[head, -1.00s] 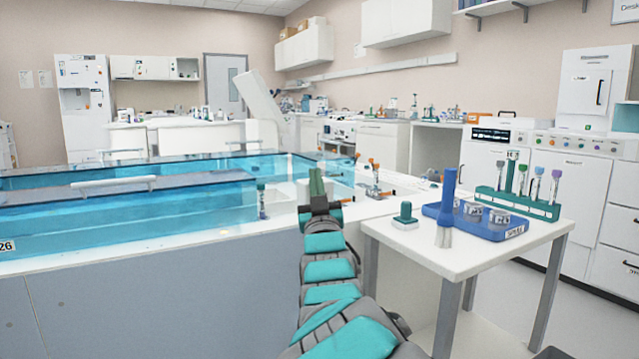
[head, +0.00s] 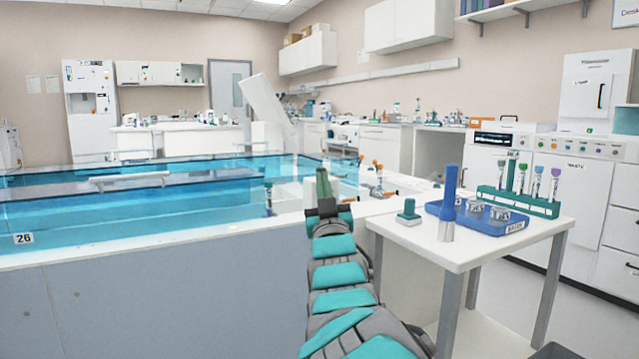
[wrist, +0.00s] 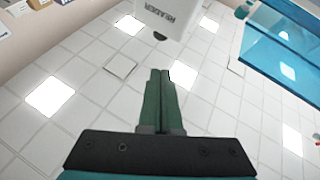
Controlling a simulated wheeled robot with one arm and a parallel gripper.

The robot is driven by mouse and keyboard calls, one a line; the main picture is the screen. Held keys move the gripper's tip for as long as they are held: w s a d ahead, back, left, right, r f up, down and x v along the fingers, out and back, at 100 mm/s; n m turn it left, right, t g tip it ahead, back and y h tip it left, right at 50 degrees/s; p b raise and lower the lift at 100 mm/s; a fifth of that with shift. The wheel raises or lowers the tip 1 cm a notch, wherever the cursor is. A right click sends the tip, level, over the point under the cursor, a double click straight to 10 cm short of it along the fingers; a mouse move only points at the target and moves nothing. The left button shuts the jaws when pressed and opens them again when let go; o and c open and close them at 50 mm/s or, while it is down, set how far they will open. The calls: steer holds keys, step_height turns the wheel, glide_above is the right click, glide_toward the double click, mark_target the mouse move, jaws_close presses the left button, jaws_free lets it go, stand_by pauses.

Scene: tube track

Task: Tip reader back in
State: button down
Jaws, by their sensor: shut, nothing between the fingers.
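The reader (wrist: 172,14) is a white box with dark "READER" lettering at the top of the wrist view, partly cut off by the frame edge. A tilted white panel (head: 264,106) leans to the left beyond the water tank in the head view; it may be the same reader, but no lettering is legible there. My gripper (head: 321,174) points up and away beside the tank's near right corner. Its green fingers (wrist: 160,78) are together and empty. In the wrist view their tips lie below the reader, with a visible gap between them.
The blue water tank (head: 110,216) fills the left. A white side table (head: 430,249) at right holds a blue tray (head: 508,229), a green tube rack (head: 540,207) and a green-handled block (head: 408,213). White cabinets and benches line the back.

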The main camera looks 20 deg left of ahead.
steer(key=v, duration=0.8)
